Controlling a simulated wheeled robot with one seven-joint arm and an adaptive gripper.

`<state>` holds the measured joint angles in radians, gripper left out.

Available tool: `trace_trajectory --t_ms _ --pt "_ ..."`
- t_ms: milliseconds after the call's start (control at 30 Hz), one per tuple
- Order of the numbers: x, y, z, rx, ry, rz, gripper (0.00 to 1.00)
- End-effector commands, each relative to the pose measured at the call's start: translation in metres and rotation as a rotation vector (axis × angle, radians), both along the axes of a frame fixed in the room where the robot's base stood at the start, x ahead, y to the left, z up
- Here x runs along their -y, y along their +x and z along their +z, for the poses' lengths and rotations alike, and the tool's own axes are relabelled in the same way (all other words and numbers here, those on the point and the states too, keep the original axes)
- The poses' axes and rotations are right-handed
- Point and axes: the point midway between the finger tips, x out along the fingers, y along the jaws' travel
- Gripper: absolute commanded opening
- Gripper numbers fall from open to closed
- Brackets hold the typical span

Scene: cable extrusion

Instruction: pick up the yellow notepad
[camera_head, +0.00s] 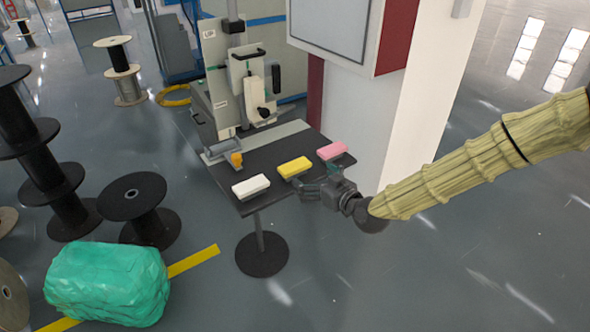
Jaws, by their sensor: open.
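The yellow notepad (294,167) is a small flat block lying on the dark table (280,145), near its front edge. A white block (251,187) lies to its left and a pink block (331,151) to its right. My gripper (306,188) is open at the table's front edge, just below and to the right of the yellow notepad in the picture. My arm reaches in from the right. I cannot tell whether the fingers touch the notepad. The notepad's top and front show clearly.
A grey device with an orange part (235,159) sits on the table's left, and a taller machine (254,90) stands behind. A white pillar (415,90) rises close on the right. Black spools (140,200) and a green wrapped bundle (108,284) stand left on the floor.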

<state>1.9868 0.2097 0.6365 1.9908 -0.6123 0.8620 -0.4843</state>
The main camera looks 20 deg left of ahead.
Motion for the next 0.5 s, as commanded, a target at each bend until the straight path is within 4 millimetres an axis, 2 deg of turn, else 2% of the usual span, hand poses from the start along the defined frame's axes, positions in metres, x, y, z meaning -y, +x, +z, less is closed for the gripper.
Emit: trace_trajectory --t_ms 200,500 --pt "-0.024 0.018 -0.005 -0.002 -0.001 0.001 1.0" --pt "-0.038 0.029 -0.01 -0.004 -0.001 -0.001 1.0"
